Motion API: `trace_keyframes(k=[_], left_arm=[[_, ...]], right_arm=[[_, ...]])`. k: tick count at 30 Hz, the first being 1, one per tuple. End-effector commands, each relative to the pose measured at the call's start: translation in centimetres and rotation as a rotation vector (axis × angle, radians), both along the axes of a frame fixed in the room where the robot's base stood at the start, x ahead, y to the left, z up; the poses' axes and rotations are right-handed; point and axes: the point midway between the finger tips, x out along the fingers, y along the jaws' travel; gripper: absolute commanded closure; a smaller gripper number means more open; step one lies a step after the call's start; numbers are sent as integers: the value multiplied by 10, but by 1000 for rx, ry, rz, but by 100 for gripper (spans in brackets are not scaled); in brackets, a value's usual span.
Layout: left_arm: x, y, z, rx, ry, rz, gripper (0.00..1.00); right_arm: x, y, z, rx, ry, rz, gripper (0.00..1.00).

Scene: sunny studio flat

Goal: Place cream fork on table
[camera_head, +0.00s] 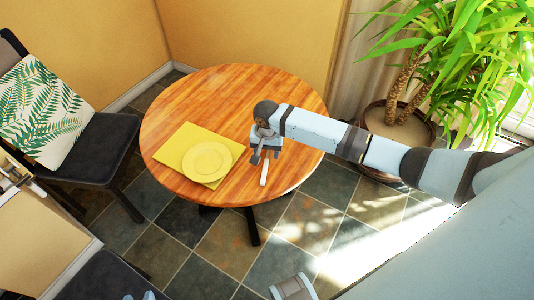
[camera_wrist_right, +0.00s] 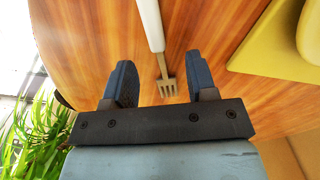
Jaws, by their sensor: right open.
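The cream fork lies on the round wooden table (camera_head: 200,95), to the right of the yellow placemat. Its pale handle (camera_head: 264,172) shows below my right gripper (camera_head: 265,152) in the head view. In the right wrist view the handle (camera_wrist_right: 150,25) runs to the top edge, and the metal tines (camera_wrist_right: 166,87) point toward the gripper. The right gripper (camera_wrist_right: 162,85) is open, with the tines between its two fingers and no finger visibly touching them. Bluish tips at the bottom edge of the head view look like my left gripper (camera_head: 140,296), mostly cut off.
A yellow plate (camera_head: 207,161) sits on the yellow square placemat (camera_head: 188,137). A dark chair (camera_head: 95,150) with a leaf-print cushion (camera_head: 40,110) stands left. A potted plant (camera_head: 400,125) stands right of the table. The table's back half is clear.

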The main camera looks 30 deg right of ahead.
Motion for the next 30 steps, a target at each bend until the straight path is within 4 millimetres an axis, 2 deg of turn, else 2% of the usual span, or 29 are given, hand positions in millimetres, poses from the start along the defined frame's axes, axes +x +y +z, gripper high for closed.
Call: trace_keyframes(k=[1,9,12,17,20,23,27,30], left_arm=[[0,0,4,-1,1,0,58],[-1,0,8,-8,10,8,58],[0,-1,8,-12,14,12,58],[0,-2,7,-18,21,18,58],[-1,-3,5,-19,24,19,58],[-1,-2,4,-18,24,19,58],[0,-1,5,-15,22,17,58],[0,0,6,-14,19,15,58]], right_arm=[[1,0,13,0,-3,0,48],[1,0,71,2,-3,0,48],[0,0,87,2,-1,0,48],[0,1,101,2,-1,1,48],[-5,7,97,17,-12,23,48],[-18,25,77,62,-52,91,48],[-47,62,41,156,-171,236,48],[-71,86,22,210,-282,337,48]])
